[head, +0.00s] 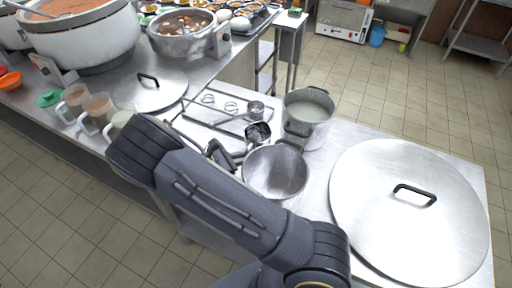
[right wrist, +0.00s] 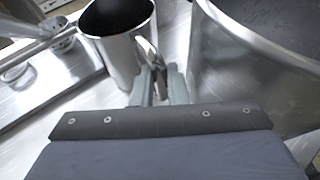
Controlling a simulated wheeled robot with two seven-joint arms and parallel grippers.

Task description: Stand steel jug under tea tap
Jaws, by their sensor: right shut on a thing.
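The steel jug (head: 258,131) is by the wire rack on the steel table in the head view. It fills the upper middle of the right wrist view (right wrist: 120,50), upright or nearly so, with a dark inside. My right gripper (right wrist: 153,84) is shut on the jug's handle. In the head view my right arm hides most of this gripper. I cannot tell whether the jug's base touches the table. No tea tap can be made out. My left gripper is not in view.
A steel bowl (head: 275,172) lies close beside the jug. A pot of pale liquid (head: 309,108) stands behind it. A wire rack (head: 222,112) is to the left, and a large lid (head: 410,210) covers the right end of the table. Filled mugs (head: 98,108) stand on the left counter.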

